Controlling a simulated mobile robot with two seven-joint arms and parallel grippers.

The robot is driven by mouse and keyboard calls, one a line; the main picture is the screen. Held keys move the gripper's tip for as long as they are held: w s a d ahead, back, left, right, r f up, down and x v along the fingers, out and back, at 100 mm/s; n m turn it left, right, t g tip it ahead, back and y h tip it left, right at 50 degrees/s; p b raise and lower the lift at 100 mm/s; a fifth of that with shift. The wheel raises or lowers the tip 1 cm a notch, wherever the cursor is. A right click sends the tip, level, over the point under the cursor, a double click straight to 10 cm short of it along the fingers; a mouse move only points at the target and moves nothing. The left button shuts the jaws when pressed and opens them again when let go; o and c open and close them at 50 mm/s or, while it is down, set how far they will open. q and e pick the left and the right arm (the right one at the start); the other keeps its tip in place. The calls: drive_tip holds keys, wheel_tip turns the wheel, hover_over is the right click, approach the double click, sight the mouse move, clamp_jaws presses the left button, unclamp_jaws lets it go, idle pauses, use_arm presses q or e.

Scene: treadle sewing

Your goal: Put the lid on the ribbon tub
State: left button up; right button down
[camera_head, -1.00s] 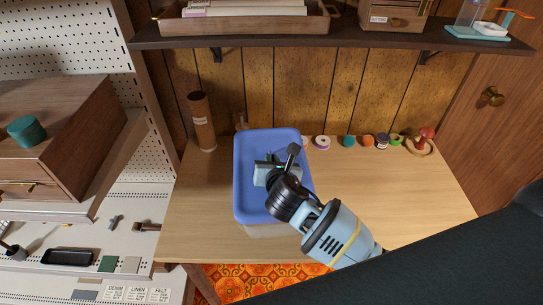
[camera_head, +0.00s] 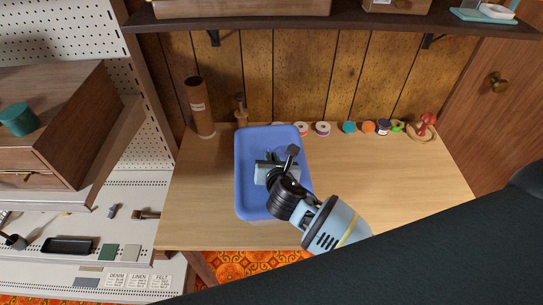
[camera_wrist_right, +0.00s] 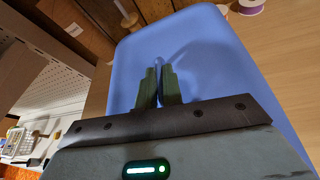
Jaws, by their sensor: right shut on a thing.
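The blue rectangular lid (camera_head: 252,190) is over the left-middle of the wooden table, and it fills much of the right wrist view (camera_wrist_right: 215,70). My right gripper (camera_head: 270,163) is above the middle of the lid. In the right wrist view its two fingers (camera_wrist_right: 160,85) are shut on a thin upright grip on the lid's top. The ribbon tub is almost wholly hidden under the lid. I cannot tell whether the lid is seated on its rim. My left gripper is not in view.
A brown cardboard tube (camera_head: 200,110) and a small wooden item (camera_head: 240,110) stand behind the lid. Several ribbon spools (camera_head: 323,129) line the table's back, with a red pincushion-like item (camera_head: 427,122) at right. The table (camera_head: 400,180) is clear to the right. A shelf (camera_head: 350,25) hangs above.

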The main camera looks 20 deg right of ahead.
drive_tip(key=c, duration=1.5)
unclamp_jaws()
drive_tip(key=v, duration=0.6)
drive_tip(key=shift+s+p, duration=0.25)
drive_tip(key=shift+p, duration=0.15)
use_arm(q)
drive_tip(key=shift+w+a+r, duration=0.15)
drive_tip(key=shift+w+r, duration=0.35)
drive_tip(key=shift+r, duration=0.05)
use_arm(e)
drive_tip(key=shift+s+r, duration=0.3)
drive_tip(key=shift+s, duration=0.3)
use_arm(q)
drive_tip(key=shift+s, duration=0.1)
use_arm(e)
drive_tip(key=shift+s+a+f, duration=0.1)
